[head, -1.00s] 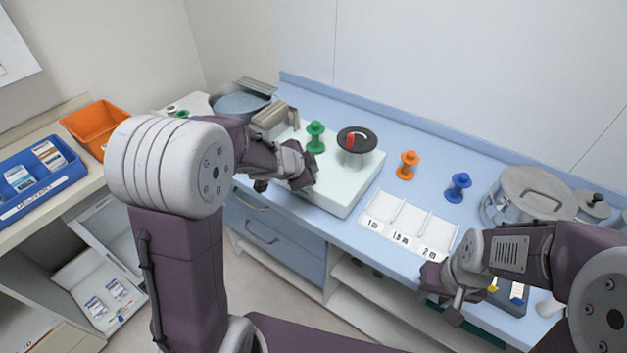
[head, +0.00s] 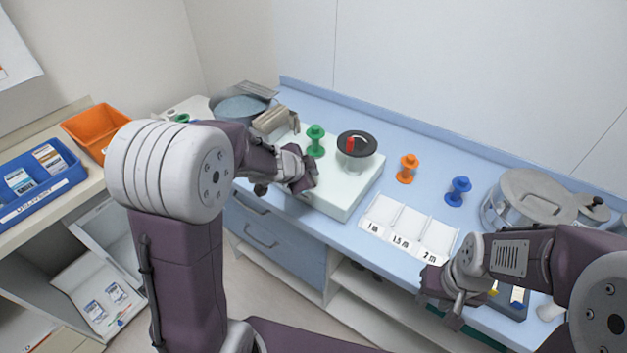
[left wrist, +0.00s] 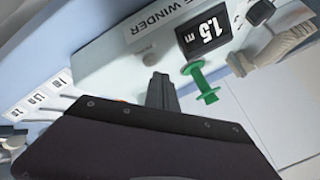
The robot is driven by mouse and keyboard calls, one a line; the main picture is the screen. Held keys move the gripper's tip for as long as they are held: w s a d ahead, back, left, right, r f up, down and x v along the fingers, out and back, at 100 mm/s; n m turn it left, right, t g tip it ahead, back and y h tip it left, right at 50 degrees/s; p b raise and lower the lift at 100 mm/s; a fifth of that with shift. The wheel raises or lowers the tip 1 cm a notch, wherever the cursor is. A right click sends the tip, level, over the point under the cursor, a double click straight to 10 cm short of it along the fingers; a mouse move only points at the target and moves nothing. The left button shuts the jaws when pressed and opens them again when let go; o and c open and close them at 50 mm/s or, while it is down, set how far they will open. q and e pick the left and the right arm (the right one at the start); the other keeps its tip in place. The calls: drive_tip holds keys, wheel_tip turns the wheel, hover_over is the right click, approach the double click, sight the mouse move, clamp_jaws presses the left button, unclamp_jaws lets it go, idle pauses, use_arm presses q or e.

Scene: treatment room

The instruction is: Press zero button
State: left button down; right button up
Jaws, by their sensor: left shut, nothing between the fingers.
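The winder (head: 345,195) is a pale box on the blue counter, with a black round reel (head: 357,144) with a red part on top. In the left wrist view its front panel (left wrist: 100,55) shows part of a label, "E WINDER", and a dark display (left wrist: 204,30) reading 1.5 m. My left gripper (head: 308,182) is shut and empty at the winder's front left; its dark fingers (left wrist: 160,92) point at the panel. A small grey round shape (left wrist: 147,50) lies just past the fingertips; I cannot tell whether it is the zero button. My right gripper (head: 447,302) is at the counter's front edge, its opening unclear.
An orange spool (head: 407,168) and a blue spool (head: 458,191) stand to the right. A white tray (head: 408,228) marked 1 m, 1.5 m and 2 m lies in front. A metal pot (head: 530,197) stands far right.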

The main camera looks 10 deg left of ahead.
use_arm(q)
drive_tip(key=shift+f, duration=0.15)
idle(0.7)
drive_tip(key=shift+f+b, duration=0.3)
drive_tip(key=shift+b, duration=0.05)
drive_tip(key=shift+f+b, duration=0.4)
drive_tip(key=shift+f, duration=0.05)
idle(0.4)
idle(0.4)
drive_tip(key=shift+r+p, duration=0.9)
drive_tip(key=shift+p, duration=0.1)
wheel_tip(320, 180, up, 5)
drive_tip(key=p, duration=0.5)
drive_tip(key=shift+r, duration=0.1)
